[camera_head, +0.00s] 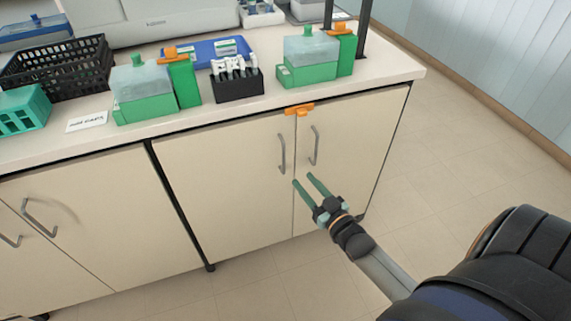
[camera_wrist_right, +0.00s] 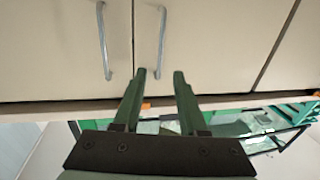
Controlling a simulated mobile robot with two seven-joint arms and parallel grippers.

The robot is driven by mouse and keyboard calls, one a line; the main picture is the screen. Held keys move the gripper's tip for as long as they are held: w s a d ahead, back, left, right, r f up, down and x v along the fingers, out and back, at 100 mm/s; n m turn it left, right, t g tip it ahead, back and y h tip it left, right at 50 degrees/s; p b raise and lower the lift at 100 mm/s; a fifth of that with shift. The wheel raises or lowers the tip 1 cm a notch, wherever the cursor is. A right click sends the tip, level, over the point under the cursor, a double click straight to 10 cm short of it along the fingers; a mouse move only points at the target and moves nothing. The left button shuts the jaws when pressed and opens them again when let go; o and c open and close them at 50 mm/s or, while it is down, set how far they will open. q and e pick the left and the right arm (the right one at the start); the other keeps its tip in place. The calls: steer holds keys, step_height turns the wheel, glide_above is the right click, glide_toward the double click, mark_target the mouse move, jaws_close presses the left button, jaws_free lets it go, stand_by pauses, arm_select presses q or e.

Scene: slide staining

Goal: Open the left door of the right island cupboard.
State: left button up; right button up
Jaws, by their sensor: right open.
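The right island cupboard's left door (camera_head: 222,185) is closed, level with the closed right door (camera_head: 348,160). The left door's upright metal handle (camera_head: 282,154) is near the seam, beside the right door's handle (camera_head: 315,146). An orange piece (camera_head: 299,109) sits across the seam's top. My right gripper (camera_head: 303,180) is open and empty in front of the doors, its fingertips appearing below the handles. The right wrist view is upside down; there the left door's handle (camera_wrist_right: 161,42) lines up between the fingertips (camera_wrist_right: 160,74); contact cannot be told. My left gripper is not in view.
The countertop (camera_head: 400,72) above the doors holds green containers (camera_head: 147,108), a black rack (camera_head: 237,84) and a black basket (camera_head: 60,68). Another closed cupboard (camera_head: 100,215) stands to the left. The floor (camera_head: 450,140) to the right is clear.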

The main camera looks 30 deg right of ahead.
mark_target(284, 159)
steer(key=w+b, duration=0.1)
steer(key=w, duration=0.8)
steer(key=shift+w+d+b, duration=0.15)
steer(key=shift+w+b, duration=0.1)
steer(key=shift+b, duration=0.1)
steer(key=shift+w, duration=0.2)
steer(key=shift+c, duration=0.4)
jaws_close()
stand_by(0.3)
